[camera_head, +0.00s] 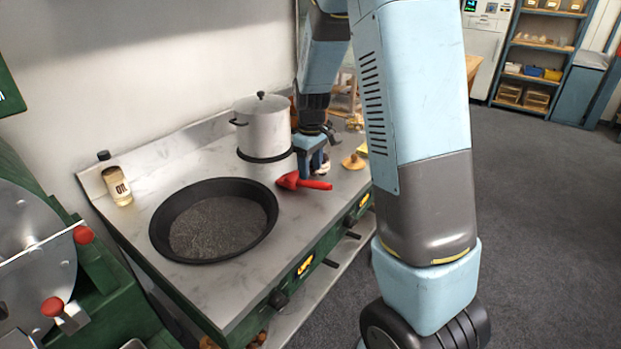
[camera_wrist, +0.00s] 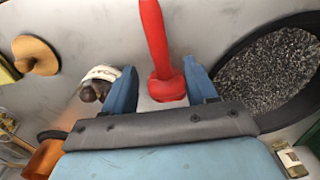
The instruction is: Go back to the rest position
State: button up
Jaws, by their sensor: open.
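My gripper (camera_head: 313,166) is low over the steel counter, between the white pot and the red scoop. In the wrist view its two blue fingers (camera_wrist: 160,87) are apart. The red scoop (camera_head: 303,182) lies on the counter; in the wrist view the scoop (camera_wrist: 153,35) shows between the fingertips, with its handle pointing away. I see no grip on it. A small white-rimmed thing with dark brown contents (camera_wrist: 97,82) is close beside the left finger, partly hidden by it; I cannot tell whether they touch.
A black pan (camera_head: 158,232) of dark grains is left of the scoop. A lidded white pot (camera_head: 263,133) stands behind. An oil bottle (camera_head: 117,187) is at the far left. A wooden knobbed piece (camera_head: 353,162) lies to the right. Open grey floor (camera_head: 540,220) lies right of my arm.

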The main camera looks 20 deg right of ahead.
notch_tip(320, 180, up, 8)
jog(key=s+r+m+t, duration=0.3)
jog(key=s+r+m, duration=0.1)
jog(key=s+r, duration=0.85)
jog(key=s+m+t, duration=0.2)
jog(key=s+m, duration=0.1)
jog(key=s, duration=1.2)
jog(key=shift+s+r, duration=0.25)
jog(key=shift+r, duration=0.05)
